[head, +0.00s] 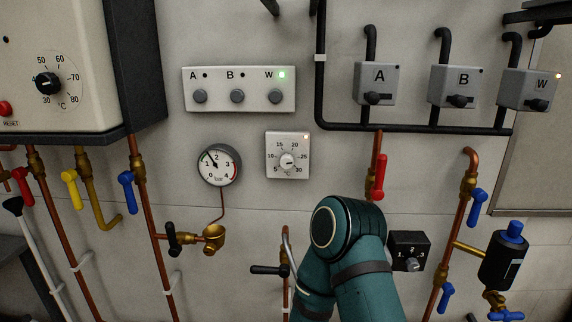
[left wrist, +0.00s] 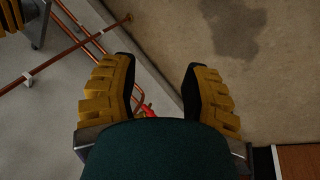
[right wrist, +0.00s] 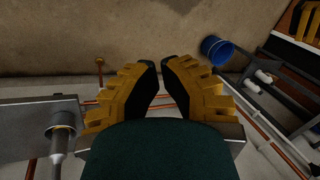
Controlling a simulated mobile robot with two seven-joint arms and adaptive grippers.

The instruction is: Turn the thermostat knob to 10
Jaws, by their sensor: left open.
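The thermostat (head: 273,139) is a white square plate on the wall in the head view, with a scale from 5 to 30 °C and a lit orange lamp at its top right. Its small pale knob (head: 287,161) sits in the middle. The knob's pointer is too small to read surely. My left gripper (left wrist: 158,80) is open and empty in the left wrist view, above the floor. My right gripper (right wrist: 160,68) has its fingertips close together with nothing seen between them. Neither gripper's fingers show in the head view, and neither touches the thermostat.
My teal arm rises below the thermostat. A pressure gauge (head: 219,165) is to its left, a three-button panel (head: 239,101) above, and a red-handled valve (head: 380,180) to its right. A boiler (head: 90,60) with another dial juts out at left. A blue bucket (right wrist: 216,50) stands on the floor.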

